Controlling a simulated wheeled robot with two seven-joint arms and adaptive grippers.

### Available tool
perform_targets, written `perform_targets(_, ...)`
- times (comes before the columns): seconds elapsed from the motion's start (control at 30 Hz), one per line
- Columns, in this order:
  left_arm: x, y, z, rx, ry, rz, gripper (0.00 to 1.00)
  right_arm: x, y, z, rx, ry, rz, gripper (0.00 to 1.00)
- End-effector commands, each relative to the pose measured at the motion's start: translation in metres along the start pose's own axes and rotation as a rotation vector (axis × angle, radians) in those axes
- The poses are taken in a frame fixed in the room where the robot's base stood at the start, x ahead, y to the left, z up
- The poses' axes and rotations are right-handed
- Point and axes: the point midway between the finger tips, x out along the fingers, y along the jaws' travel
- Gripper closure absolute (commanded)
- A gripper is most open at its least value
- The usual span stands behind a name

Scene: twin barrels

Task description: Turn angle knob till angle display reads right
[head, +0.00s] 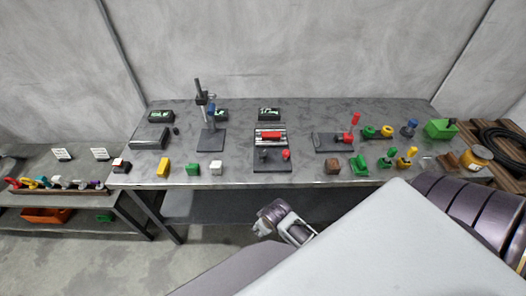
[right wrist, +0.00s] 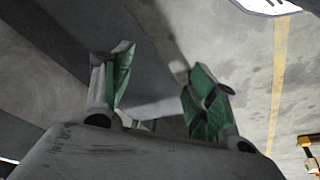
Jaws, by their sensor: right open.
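Three small dark displays with green-white digits stand along the back of the table: a left one (head: 160,116), a middle one (head: 222,114) partly behind a stand, and a right one (head: 269,114). The digits are too small to read, and I cannot tell which is the angle display. A small dark knob-like piece (head: 177,131) stands beside a grey box (head: 149,138). A red knob (head: 286,155) sits on the vise-like fixture. My right gripper (head: 283,224) is in front of the table, apart from everything. The right wrist view shows its green-padded fingers (right wrist: 163,66) spread and empty.
A post stand (head: 211,138), a vise-like fixture (head: 272,164) and a red-handled fixture (head: 334,142) stand on the table. Several coloured blocks line its front edge. A green box (head: 440,129) is at the right. A lower side table (head: 40,164) holds coloured items.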

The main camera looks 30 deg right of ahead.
Motion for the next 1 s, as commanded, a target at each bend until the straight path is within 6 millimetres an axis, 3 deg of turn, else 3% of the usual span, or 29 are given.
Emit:
perform_targets(0.33,0.001,0.000,0.000,0.000,0.000,0.000,0.50,-0.044,0.011,-0.031,-0.014,0.071,0.035,0.42)
perform_targets(0.77,0.001,0.000,0.000,0.000,0.000,0.000,0.50,-0.079,0.043,-0.118,-0.111,0.340,0.189,0.42)
perform_targets(1.0,0.001,0.000,0.000,0.000,0.000,0.000,0.50,-0.106,0.059,-0.182,-0.211,0.551,0.302,0.42)
